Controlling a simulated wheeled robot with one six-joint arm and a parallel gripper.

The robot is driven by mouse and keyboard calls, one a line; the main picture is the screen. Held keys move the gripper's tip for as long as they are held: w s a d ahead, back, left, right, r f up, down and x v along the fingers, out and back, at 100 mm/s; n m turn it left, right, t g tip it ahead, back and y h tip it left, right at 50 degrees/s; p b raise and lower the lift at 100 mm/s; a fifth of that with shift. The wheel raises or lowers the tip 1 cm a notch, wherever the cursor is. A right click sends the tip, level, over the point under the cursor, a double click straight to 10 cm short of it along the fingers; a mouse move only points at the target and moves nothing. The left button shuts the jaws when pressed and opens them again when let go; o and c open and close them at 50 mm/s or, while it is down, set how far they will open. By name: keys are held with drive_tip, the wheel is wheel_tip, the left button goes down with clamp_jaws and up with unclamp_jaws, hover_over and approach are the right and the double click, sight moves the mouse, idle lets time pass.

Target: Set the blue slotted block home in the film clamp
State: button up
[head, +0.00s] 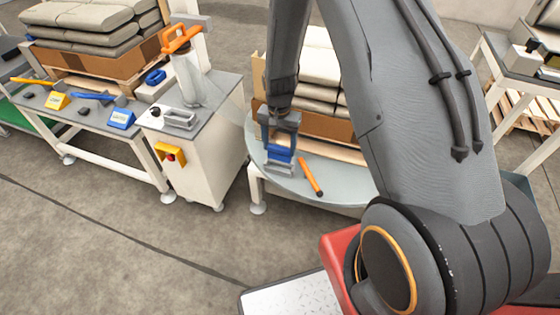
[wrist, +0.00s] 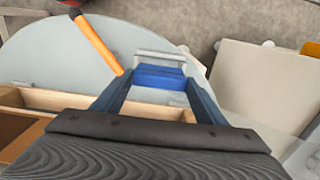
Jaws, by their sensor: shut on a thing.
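The blue slotted block (head: 281,153) is between the fingers of my gripper (head: 279,144), which is shut on it, low over the front of the round grey table. In the wrist view the block (wrist: 160,77) spans between the two fingertips of my gripper (wrist: 159,84). A pale grey metal bracket (head: 278,169), which looks like the film clamp, is right at the block; it also shows just beyond the block in the wrist view (wrist: 160,57). I cannot tell whether the block is inside the bracket or only touching it. The block's slot is hidden.
An orange-handled tool (head: 311,176) lies right of the bracket on the round table (head: 345,191). A loaded pallet box (head: 322,126) stands close behind. Left are a white cabinet (head: 218,150) with a grey looped fitting (head: 180,119) and a bench (head: 90,117) holding tools.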

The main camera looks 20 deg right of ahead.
sight(279, 157)
drive_tip(key=shift+f, duration=3)
drive_tip(key=shift+f, duration=0.15)
drive_tip(key=o, duration=1)
drive_tip(key=shift+o, duration=0.2)
